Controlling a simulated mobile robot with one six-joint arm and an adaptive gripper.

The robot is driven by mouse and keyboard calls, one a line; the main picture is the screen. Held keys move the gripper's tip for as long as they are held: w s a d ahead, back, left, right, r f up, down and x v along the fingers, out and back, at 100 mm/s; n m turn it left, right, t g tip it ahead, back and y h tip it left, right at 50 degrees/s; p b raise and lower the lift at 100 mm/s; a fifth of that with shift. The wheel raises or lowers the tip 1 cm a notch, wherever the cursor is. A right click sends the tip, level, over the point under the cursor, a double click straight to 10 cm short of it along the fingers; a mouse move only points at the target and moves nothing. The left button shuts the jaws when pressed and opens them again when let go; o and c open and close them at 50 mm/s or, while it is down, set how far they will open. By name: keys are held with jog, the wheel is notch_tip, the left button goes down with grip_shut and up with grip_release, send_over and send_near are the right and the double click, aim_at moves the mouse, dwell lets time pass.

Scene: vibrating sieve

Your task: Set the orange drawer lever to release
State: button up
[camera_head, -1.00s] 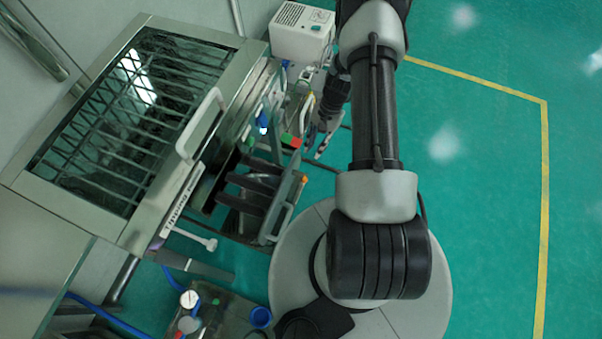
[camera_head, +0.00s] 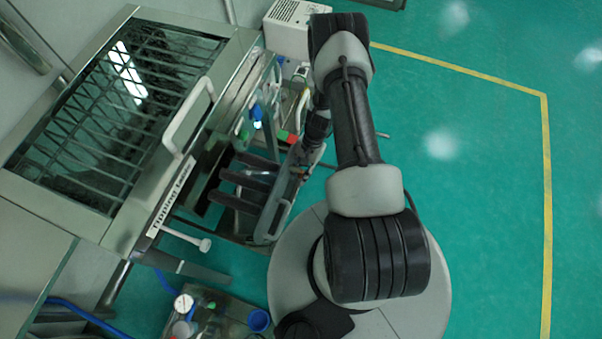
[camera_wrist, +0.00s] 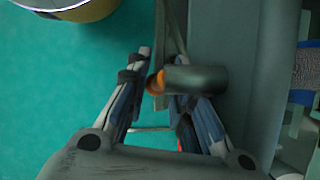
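The orange drawer lever (camera_wrist: 156,83) shows in the wrist view as a small orange end beside a dark grey cylinder (camera_wrist: 197,80). The cylinder covers part of the right finger. My gripper (camera_wrist: 160,75) is open, with a gap between its two fingers, and the orange end shows in that gap. I cannot tell whether a finger touches it. In the head view my gripper (camera_head: 300,158) is at the right side of the dark slatted drawer (camera_head: 242,190), and the lever is mostly hidden there.
The sieve machine with its glass lid (camera_head: 115,110) and lid handle (camera_head: 188,115) stands left. A white box (camera_head: 292,28) is at the back. A blue cup (camera_head: 258,320) and small parts lie at the front. The green floor to the right is clear.

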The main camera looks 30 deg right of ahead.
jog(key=shift+c, duration=0.3)
grip_shut()
dwell(0.3)
